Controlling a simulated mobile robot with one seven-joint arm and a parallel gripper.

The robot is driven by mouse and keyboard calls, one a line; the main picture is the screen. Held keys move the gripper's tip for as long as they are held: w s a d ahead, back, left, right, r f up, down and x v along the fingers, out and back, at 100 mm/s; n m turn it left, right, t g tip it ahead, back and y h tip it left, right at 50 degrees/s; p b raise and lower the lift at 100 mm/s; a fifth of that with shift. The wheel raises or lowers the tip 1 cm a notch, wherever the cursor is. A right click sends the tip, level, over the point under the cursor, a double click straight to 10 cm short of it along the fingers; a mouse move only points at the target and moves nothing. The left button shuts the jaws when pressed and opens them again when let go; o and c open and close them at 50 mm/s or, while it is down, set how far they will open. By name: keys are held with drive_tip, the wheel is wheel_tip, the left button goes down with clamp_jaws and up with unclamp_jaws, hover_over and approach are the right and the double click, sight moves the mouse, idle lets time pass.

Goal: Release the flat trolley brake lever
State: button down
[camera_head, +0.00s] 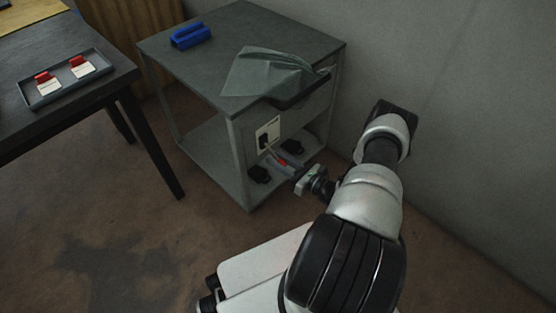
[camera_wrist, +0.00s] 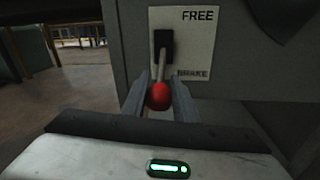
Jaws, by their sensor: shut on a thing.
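The trolley (camera_head: 237,160) is a grey cart with a flat top and a lower shelf. On its side is a pale label plate (camera_head: 268,132), which in the wrist view (camera_wrist: 190,40) reads FREE at the top and BRAKE at the bottom. The brake lever (camera_wrist: 161,64) comes out of a black mount on the plate and slants downward and outward towards the BRAKE end, with a red knob (camera_wrist: 159,96) at its tip. My gripper (camera_wrist: 160,82) is shut on the lever, one finger on each side of the knob. The lever also shows in the head view (camera_head: 270,149), its knob partly hidden by my fingers.
A blue block (camera_head: 190,37) and a draped grey-green cloth (camera_head: 265,73) lie on the trolley top. Black objects (camera_head: 259,174) sit low by the shelf. A dark table (camera_head: 115,75) with a tray (camera_head: 67,80) stands left. A wall is close on the right.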

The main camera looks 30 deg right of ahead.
sight(271, 152)
drive_tip(key=shift+s+d+r+g+h+p, duration=0.1)
drive_tip(key=shift+s+r+g+h+p, duration=0.15)
drive_tip(key=shift+r+g+p, duration=0.65)
drive_tip(key=shift+s+d+r+g+h+p, duration=0.1)
drive_tip(key=shift+r+g+h+p, duration=0.2)
drive_tip(key=shift+p, duration=1.2)
drive_tip(key=r+g+p, duration=0.1)
drive_tip(key=p, duration=0.1)
drive_tip(key=r+g+p, duration=0.1)
drive_tip(key=p, duration=0.1)
drive_tip(key=shift+s+m+h, duration=0.2)
drive_tip(key=shift+m+h, duration=0.1)
drive_tip(key=shift+h, duration=0.05)
wheel_tip(271, 152, up, 2)
drive_tip(key=g+h+p, duration=0.1)
drive_tip(key=g+p, duration=0.2)
drive_tip(key=p, duration=0.1)
drive_tip(key=shift+r+g+h, duration=0.1)
drive_tip(key=shift+g+h, duration=0.2)
drive_tip(key=shift+w+a+r+g+h+p, duration=0.1)
drive_tip(key=shift+w+r+g+h+p, duration=0.2)
drive_tip(key=shift+g, duration=0.4)
drive_tip(key=shift+w+r+g+h+p, duration=0.1)
drive_tip(key=shift+r+g+h+p, duration=0.3)
drive_tip(key=shift+g, duration=0.3)
drive_tip(key=shift+w+a+r, duration=0.1)
drive_tip(key=shift+w+r, duration=0.15)
drive_tip(key=shift+r, duration=0.15)
drive_tip(key=shift+w+r, duration=0.1)
